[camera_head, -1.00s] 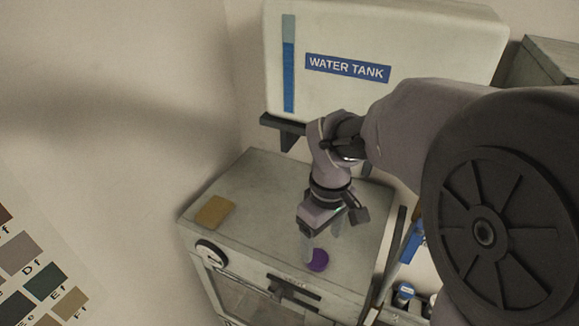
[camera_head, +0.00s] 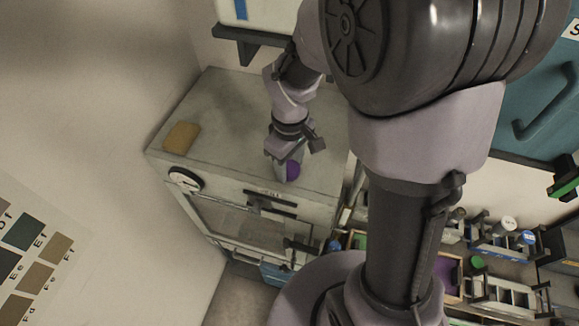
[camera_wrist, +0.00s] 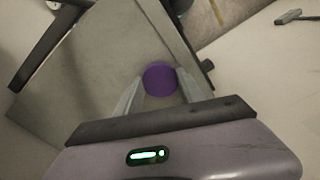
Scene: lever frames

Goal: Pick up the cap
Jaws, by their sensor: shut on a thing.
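The cap is a purple round disc (camera_head: 293,170) on the top of a grey metal cabinet (camera_head: 225,120), near its front edge. In the wrist view the purple cap (camera_wrist: 160,78) sits between the two fingertips of my gripper (camera_wrist: 159,84). My gripper (camera_head: 287,172) points down at the cabinet top and is shut on the cap. One finger lies on each side of it. Whether the cap still touches the cabinet top cannot be told.
A tan rectangular pad (camera_head: 181,137) lies on the cabinet's left part. A dark bracket (camera_head: 248,42) under the white tank stands behind. Shelves with several small items (camera_head: 490,250) are at the lower right. The cabinet top between pad and gripper is clear.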

